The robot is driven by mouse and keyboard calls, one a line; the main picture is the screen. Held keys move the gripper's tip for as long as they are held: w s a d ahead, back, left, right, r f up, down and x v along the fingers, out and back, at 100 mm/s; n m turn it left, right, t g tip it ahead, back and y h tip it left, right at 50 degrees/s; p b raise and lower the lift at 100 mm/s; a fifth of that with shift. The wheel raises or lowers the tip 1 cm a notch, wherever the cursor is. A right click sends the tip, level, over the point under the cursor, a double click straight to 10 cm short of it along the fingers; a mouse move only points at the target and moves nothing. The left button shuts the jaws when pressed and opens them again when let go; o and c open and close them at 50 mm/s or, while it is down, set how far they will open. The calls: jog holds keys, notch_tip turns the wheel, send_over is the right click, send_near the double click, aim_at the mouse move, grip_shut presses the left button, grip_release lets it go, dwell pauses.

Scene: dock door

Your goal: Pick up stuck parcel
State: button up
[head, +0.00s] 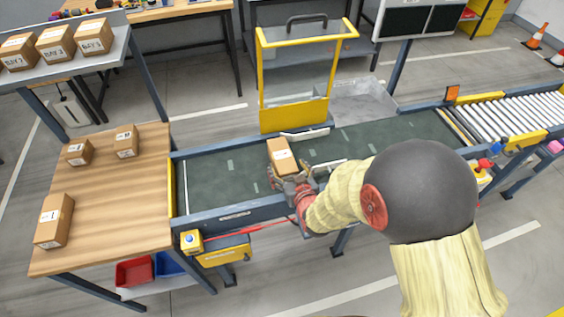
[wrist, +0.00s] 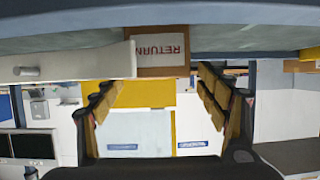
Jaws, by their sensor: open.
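A brown cardboard parcel (head: 280,150) with a white label sits on the dark green conveyor belt (head: 235,165), in front of the yellow-framed guard. In the wrist view, which looks upside down, the parcel (wrist: 160,58) shows its label reading RETURN beside a pale bar (wrist: 70,63). My gripper (head: 289,174) is at the parcel's near side. In the wrist view my gripper (wrist: 157,84) has its fingers spread wide, with the parcel ahead of the gap. Whether a finger touches the parcel is unclear. My wrist hides part of the belt.
The yellow-framed clear guard (head: 292,115) stands raised over the belt. A wooden table (head: 110,185) at left holds 3 parcels. A shelf (head: 75,62) at upper left holds labelled boxes. A roller conveyor (head: 505,115) continues to the right. A control button box (head: 191,241) is on the near rail.

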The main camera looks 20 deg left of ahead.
aim_at(283, 158)
jog(key=shift+r+b+x, duration=0.2)
jog(key=shift+b+x, duration=0.4)
jog(key=shift+x, duration=1.15)
jog(key=shift+r+b+x, duration=0.2)
jog(key=shift+b+x, duration=0.35)
jog(key=shift+x, duration=1.2)
jog(key=shift+w+r, duration=0.1)
jog(key=shift+w, duration=0.05)
jog(key=c, duration=1.5)
